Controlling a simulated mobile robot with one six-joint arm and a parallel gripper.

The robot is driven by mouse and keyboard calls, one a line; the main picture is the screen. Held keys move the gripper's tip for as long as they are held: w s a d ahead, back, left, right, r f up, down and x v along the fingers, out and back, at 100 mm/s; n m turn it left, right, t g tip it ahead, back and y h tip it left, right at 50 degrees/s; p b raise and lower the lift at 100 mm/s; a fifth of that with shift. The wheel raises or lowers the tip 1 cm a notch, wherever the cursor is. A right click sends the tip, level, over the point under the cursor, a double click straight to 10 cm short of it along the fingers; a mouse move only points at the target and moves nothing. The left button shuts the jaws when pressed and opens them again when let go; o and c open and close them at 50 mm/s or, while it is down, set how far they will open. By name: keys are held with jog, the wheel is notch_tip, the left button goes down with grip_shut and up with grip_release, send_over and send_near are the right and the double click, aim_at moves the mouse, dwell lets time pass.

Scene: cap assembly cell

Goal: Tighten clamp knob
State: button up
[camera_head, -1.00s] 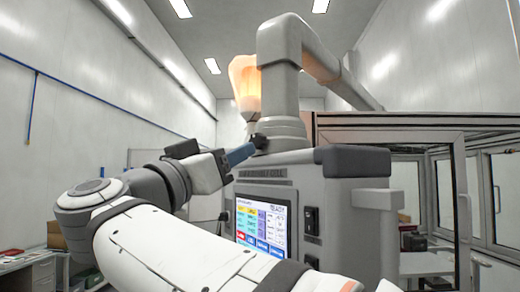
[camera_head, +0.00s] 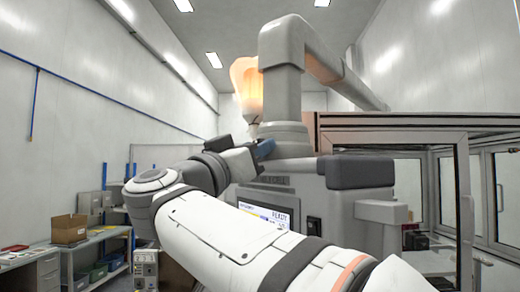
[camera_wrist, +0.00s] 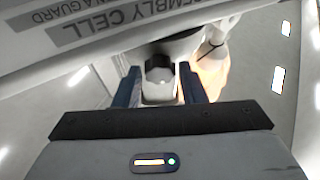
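The clamp knob (camera_wrist: 159,69) is a dark, angular piece at the end of a pale mount in the wrist view. My gripper (camera_wrist: 160,86) has its two blue fingers apart, one on each side of the knob. Narrow gaps seem to show between knob and fingers, and I cannot tell whether either finger touches it. In the head view my gripper (camera_head: 264,148) is at the foot of the thick grey pipe (camera_head: 283,100), on top of the machine. The knob cannot be made out behind it there.
The grey machine (camera_head: 345,170) carries a screen (camera_head: 270,213) reading READY, partly covered by my arm. A glowing orange hopper (camera_head: 248,92) stands beside the pipe. A glazed frame (camera_head: 463,190) is at the right. A bench with a cardboard box (camera_head: 69,229) is at the left.

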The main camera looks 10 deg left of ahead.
jog(key=c, duration=0.6)
jog(key=shift+m+g+h, duration=0.35)
jog(key=shift+m+h, duration=0.25)
jog(key=shift+m, duration=0.6)
jog(key=shift+m+g+h, duration=0.35)
jog(key=shift+m+h, duration=0.25)
jog(key=shift+m, duration=0.6)
jog(key=o, duration=1)
jog(key=b+v, duration=0.3)
jog(key=v, duration=0.4)
jog(key=shift+s+a+f, duration=0.1)
jog(key=shift+s+a, duration=0.15)
jog(key=shift+s, duration=0.05)
